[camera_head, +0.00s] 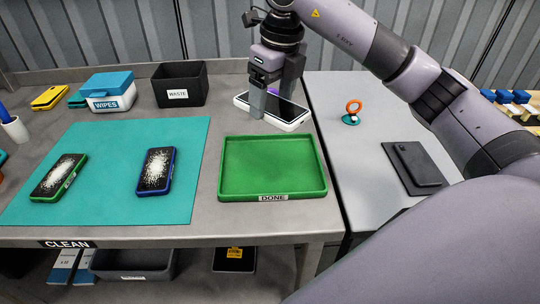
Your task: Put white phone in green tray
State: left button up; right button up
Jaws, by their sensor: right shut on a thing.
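The white phone (289,113) has a white rim and a dark screen. My right gripper (268,108) is shut on it, its fingers at the phone's left part. The phone is behind the green tray's far edge and looks a little above the table. The green tray (272,168) is empty and carries a "DONE" label on its front wall. My right arm reaches in from the right. My left gripper is not in the view.
A teal mat (110,190) at left holds a green-edged phone (59,178) and a blue-edged phone (156,171), both with white specks. A waste bin (180,86) and wipes box (108,92) stand behind. A dark flat device (413,165) and orange ring item (352,112) lie right.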

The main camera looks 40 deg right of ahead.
aim_at(270, 165)
notch_tip(270, 165, down, 14)
jog(key=shift+f+p, duration=0.25)
jog(key=shift+p, duration=0.15)
jog(key=shift+f, duration=0.15)
jog(key=shift+f, duration=0.25)
jog(key=o, duration=1.3)
jog(key=shift+r, duration=0.1)
jog(key=shift+c, duration=0.2)
